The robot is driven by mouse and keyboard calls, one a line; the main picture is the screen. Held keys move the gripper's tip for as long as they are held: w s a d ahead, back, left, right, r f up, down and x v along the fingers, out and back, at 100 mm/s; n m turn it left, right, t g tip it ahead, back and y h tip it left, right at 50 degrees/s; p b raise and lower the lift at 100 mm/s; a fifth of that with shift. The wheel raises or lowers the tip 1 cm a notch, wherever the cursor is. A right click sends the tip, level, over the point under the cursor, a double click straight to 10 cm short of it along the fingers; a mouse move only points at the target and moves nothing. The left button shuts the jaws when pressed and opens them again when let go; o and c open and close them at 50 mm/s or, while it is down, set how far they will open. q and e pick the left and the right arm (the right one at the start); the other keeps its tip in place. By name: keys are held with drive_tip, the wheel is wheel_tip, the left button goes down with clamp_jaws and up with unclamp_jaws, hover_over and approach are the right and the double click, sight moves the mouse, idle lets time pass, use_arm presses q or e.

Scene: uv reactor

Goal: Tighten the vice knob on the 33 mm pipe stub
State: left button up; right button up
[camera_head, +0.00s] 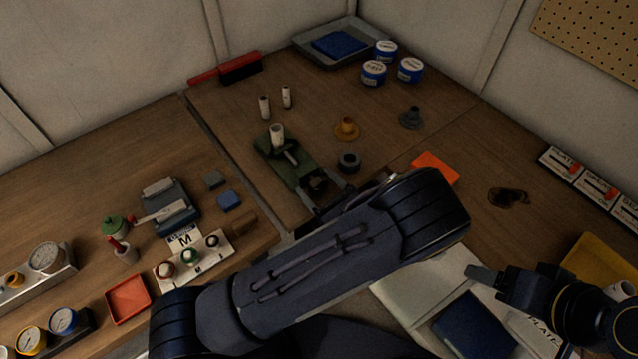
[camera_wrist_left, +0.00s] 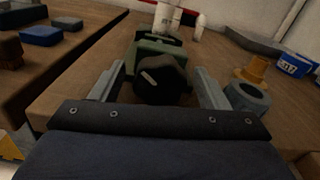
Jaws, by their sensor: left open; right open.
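The green vice (camera_head: 288,165) sits on the wooden bench with a white pipe stub (camera_head: 277,134) standing upright in its jaws. Its dark round knob (camera_head: 318,184) faces my left gripper (camera_head: 332,199). In the left wrist view the knob (camera_wrist_left: 163,82) with a pale mark lies between the two open fingers of the left gripper (camera_wrist_left: 160,76), with a gap on each side. The pipe stub (camera_wrist_left: 167,18) shows behind the vice (camera_wrist_left: 158,48). My left forearm hides part of that gripper in the head view. My right gripper (camera_head: 484,275) is open and empty at lower right.
Two loose white pipe stubs (camera_head: 265,107) stand behind the vice. A dark grey ring (camera_head: 349,161), an orange flanged part (camera_head: 346,128) and a grey flanged part (camera_head: 411,118) stand to its right. A grey tray (camera_head: 314,58) and blue-white tins (camera_head: 373,73) are at the back.

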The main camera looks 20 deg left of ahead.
use_arm(q)
drive_tip(key=shift+c, duration=0.3)
drive_tip(key=c, duration=0.9)
drive_tip(key=shift+m, duration=0.9)
drive_tip(key=shift+c, duration=0.2)
drive_tip(key=m, duration=0.3)
drive_tip(key=o, duration=1)
drive_tip(key=shift+d, duration=0.15)
